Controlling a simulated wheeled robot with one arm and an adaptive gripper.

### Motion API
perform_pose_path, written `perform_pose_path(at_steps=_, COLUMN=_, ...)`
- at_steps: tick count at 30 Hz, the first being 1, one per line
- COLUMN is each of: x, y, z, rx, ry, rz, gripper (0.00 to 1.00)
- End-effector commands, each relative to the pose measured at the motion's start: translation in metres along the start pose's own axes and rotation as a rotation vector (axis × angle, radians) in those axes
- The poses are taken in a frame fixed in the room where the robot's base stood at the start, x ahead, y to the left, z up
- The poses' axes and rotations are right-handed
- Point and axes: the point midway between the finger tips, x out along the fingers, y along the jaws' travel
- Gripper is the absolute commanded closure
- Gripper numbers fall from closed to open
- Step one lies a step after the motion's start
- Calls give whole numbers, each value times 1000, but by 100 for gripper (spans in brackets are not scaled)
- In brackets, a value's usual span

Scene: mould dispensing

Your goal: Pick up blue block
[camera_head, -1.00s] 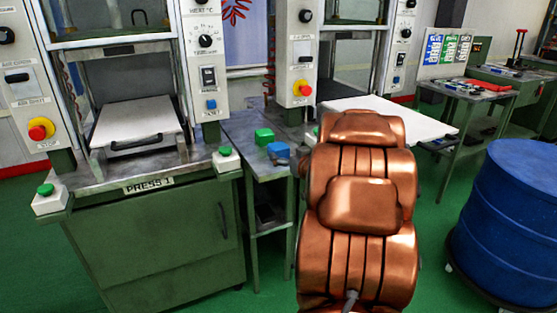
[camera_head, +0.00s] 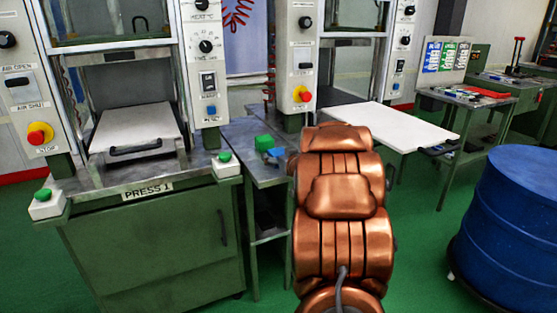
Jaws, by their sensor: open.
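The blue block (camera_head: 274,153) lies on the narrow side table between the two presses. Only part of it shows, as my copper-coloured arm covers the area just to its right. A green block (camera_head: 263,142) sits beside it, a little further back and to the left. My gripper is not visible; it is hidden behind my arm or out of view, so its place relative to the blue block cannot be told.
The side table (camera_head: 262,173) stands between PRESS 1 (camera_head: 150,240) and a second press. A white plate (camera_head: 400,124) juts out on the right. A blue drum (camera_head: 512,225) stands at right. Green floor is open between arm and drum.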

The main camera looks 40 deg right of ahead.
Motion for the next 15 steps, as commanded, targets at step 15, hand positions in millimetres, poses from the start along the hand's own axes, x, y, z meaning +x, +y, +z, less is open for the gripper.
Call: perform_pose_path(at_steps=15, x=0, y=0, z=0, rx=1, ry=0, rz=0, gripper=42)
